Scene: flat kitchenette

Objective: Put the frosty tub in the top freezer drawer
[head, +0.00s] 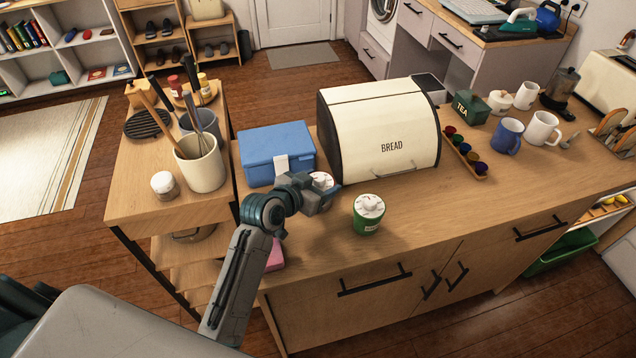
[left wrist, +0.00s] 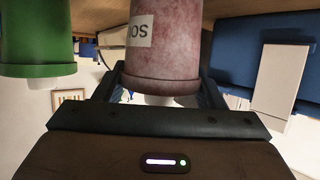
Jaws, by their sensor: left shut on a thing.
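My left gripper (head: 322,190) is over the wooden counter (head: 420,235), in front of the blue box. It is shut on the frosty tub (left wrist: 165,50), a reddish tub with a whitish, frosted surface and a partly readable label. In the head view only the tub's white lid (head: 321,180) shows; the gripper hides most of its body. I cannot tell whether the tub touches the counter. A green tub (head: 368,214) with a white lid stands just to the right; it also shows in the left wrist view (left wrist: 38,40). No freezer drawer is visible. My right gripper is out of view.
A blue box (head: 277,152) stands behind the gripper, and a cream bread bin (head: 375,125) behind the green tub. A utensil crock (head: 200,165) and a small jar (head: 164,185) are at left. Mugs (head: 508,136) stand at right. The counter's front right is clear.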

